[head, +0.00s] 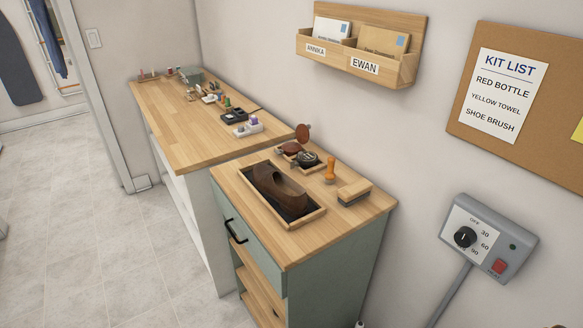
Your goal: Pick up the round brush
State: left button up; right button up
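A small upright brush with an orange-brown turned handle (330,170), which looks like the round brush, stands on the wooden top of the green cabinet (314,250). It is behind the shoe tray and left of a block-shaped brush (354,191) with a wooden back and dark bristles. Its lower end is small and hard to make out. Neither of my grippers is in view.
A brown shoe sits in a dark-lined wooden tray (296,222) at the front. Round polish tins (307,159) stand behind it. A longer wooden counter (190,125) with small items adjoins at left. A timer box (489,240) is on the right wall.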

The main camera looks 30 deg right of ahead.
aim_at(330, 176)
jog(key=i+j+z, duration=0.25)
jog(key=i+j, duration=0.3)
jog(key=i, duration=0.2)
jog(key=i+j+z, duration=0.3)
jog(key=i+j, duration=0.4)
